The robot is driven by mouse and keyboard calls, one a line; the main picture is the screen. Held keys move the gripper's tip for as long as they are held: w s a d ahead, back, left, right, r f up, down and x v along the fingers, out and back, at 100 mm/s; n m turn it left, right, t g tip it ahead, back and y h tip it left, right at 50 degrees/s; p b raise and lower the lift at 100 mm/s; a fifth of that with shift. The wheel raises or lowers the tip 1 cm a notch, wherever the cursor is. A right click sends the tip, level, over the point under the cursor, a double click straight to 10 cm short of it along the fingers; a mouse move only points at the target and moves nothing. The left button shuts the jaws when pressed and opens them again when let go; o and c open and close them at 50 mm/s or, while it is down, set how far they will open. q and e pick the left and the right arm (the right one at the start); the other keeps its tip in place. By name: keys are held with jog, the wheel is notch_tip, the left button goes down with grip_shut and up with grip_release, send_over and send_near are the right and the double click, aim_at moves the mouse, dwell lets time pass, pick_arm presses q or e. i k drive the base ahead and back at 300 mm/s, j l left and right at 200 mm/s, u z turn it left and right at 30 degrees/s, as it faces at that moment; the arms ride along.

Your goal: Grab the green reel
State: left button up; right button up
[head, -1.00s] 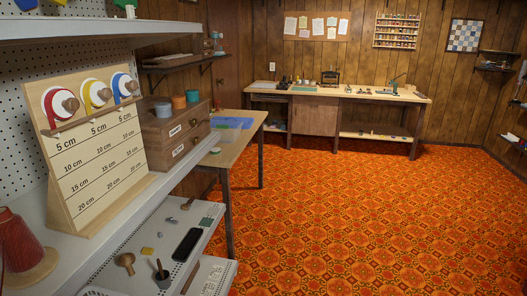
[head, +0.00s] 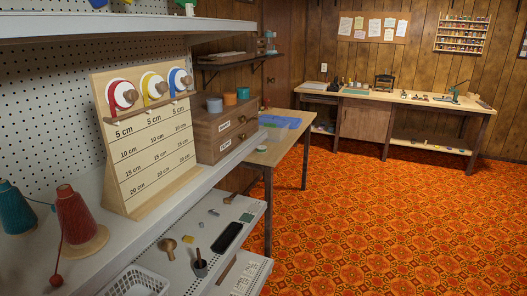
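A teal-green cone-shaped reel (head: 15,210) stands upright on the shelf at the left edge of the head view, partly cut off by the frame. Neither of my grippers is in view.
A wooden board (head: 150,150) with red, yellow and blue ribbon rolls stands on the grey shelf (head: 130,235). A wooden drawer box (head: 225,130) is behind it. A white basket (head: 135,282) sits lower. The patterned floor (head: 390,220) is clear at right.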

aim_at(261, 149)
jog(key=i+l, duration=0.3)
jog(key=i, duration=0.15)
jog(key=i+l, duration=0.3)
jog(key=i, duration=0.15)
jog(key=i+l, duration=0.3)
jog(key=i, duration=0.15)
